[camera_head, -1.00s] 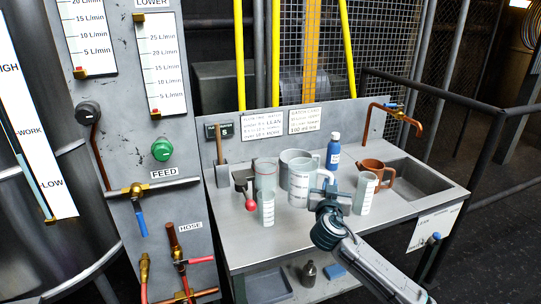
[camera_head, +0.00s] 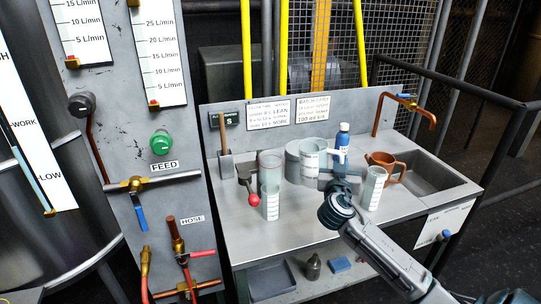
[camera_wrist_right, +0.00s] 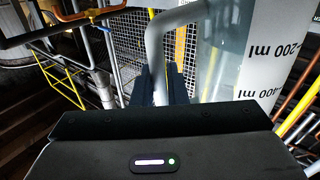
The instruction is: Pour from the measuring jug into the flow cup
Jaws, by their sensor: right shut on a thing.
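The measuring jug (camera_head: 312,160) is a pale, see-through vessel with printed marks and a whitish handle. My right gripper (camera_head: 338,177) is shut on that handle. The jug looks upright, and its base is not clearly visible. In the right wrist view the handle (camera_wrist_right: 155,50) runs down between the fingers, with the jug's marked wall (camera_wrist_right: 270,75) at right. My left gripper is not in view.
A graduated beaker (camera_head: 271,205) stands in front of the cup, near a red-knobbed lever (camera_head: 254,201). Another beaker (camera_head: 374,188), a copper mug (camera_head: 392,165) and a blue bottle (camera_head: 342,143) stand to the right. The bench front (camera_head: 300,225) is clear.

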